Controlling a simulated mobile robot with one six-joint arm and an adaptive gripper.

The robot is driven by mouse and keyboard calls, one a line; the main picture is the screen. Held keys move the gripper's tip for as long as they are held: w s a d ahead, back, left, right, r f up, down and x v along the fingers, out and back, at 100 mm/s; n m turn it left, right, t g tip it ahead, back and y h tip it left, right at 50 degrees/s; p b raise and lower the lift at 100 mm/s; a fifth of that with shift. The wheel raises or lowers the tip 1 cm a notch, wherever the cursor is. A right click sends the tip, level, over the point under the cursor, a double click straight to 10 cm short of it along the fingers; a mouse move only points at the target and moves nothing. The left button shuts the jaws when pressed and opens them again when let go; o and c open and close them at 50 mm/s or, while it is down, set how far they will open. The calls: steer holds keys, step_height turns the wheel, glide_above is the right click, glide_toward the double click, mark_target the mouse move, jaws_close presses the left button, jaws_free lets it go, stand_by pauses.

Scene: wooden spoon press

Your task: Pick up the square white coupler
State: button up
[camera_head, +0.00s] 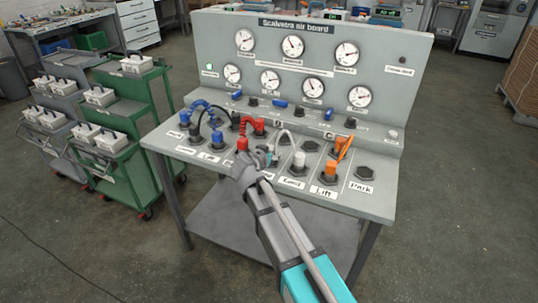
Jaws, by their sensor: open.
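A white coupler (299,160) stands upright on a dark port in the front row of the grey board's deck. At this size I cannot tell whether it is square. The arm hides part of the deck's front edge and some labels. What lies between the fingers is too small to make out.
Blue couplers (217,138), red couplers (242,143) and their hoses crowd the deck to the left. An orange coupler (330,168) with an orange hose stands close on the right. An empty port (364,173) is at the far right. The gauge panel (310,55) rises behind.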

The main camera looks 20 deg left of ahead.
mark_target(270, 145)
jaws_close()
steer(key=shift+r, duration=0.2)
stand_by(0.4)
step_height(270, 145, up, 3)
steer(key=p, duration=0.3)
steer(key=r+p+v, duration=0.1)
steer(key=p+v, duration=0.4)
steer(key=v, duration=0.3)
steer(key=w+d+r+p+v, duration=0.1)
steer(key=r+p+v, duration=0.1)
steer(key=p+v, duration=0.3)
steer(key=shift+v, duration=1.75)
steer(key=shift+w+a+r, duration=0.1)
steer(key=shift+a+r, duration=0.05)
steer(key=shift+r, duration=0.05)
step_height(270, 145, up, 6)
steer(key=p, duration=0.6)
steer(key=shift+f, duration=0.1)
